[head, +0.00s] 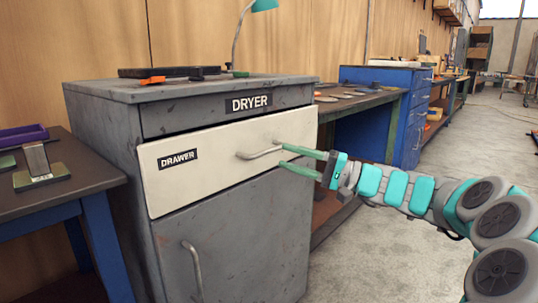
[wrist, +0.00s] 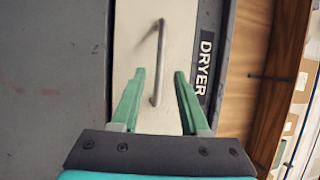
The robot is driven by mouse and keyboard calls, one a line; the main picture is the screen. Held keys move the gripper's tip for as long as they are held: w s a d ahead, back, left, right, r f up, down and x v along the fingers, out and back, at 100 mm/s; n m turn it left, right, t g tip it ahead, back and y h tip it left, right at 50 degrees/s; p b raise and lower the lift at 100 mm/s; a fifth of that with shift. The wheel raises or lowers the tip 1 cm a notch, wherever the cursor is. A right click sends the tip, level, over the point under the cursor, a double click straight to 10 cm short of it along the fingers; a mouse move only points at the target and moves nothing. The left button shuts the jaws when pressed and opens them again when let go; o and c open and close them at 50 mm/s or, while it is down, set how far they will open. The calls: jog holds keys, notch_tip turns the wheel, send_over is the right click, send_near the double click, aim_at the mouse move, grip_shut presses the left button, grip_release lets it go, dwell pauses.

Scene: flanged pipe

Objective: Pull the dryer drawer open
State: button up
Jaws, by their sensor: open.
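The dryer is a worn grey cabinet (head: 236,225) with a "DRYER" label (head: 249,103). A grey bar handle (head: 260,153) sits on the drawer front. My gripper (head: 284,157) reaches in from the right with green fingers apart, one above the other, near the handle's right end. In the wrist view, the handle (wrist: 158,62) runs up the picture, its lower end between the fingertips of my gripper (wrist: 160,74). I cannot tell whether they touch it.
A lower door handle (head: 193,270) is on the cabinet below the drawer. A dark table (head: 75,190) with a purple tray (head: 23,135) stands at the left. A workbench (head: 360,105) and blue cabinet (head: 415,115) stand behind. Open floor (head: 480,145) lies at the right.

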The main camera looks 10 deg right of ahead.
aim_at(271, 152)
jog(key=x, duration=0.6)
jog(key=shift+f, duration=0.1)
grip_shut()
dwell(1.3)
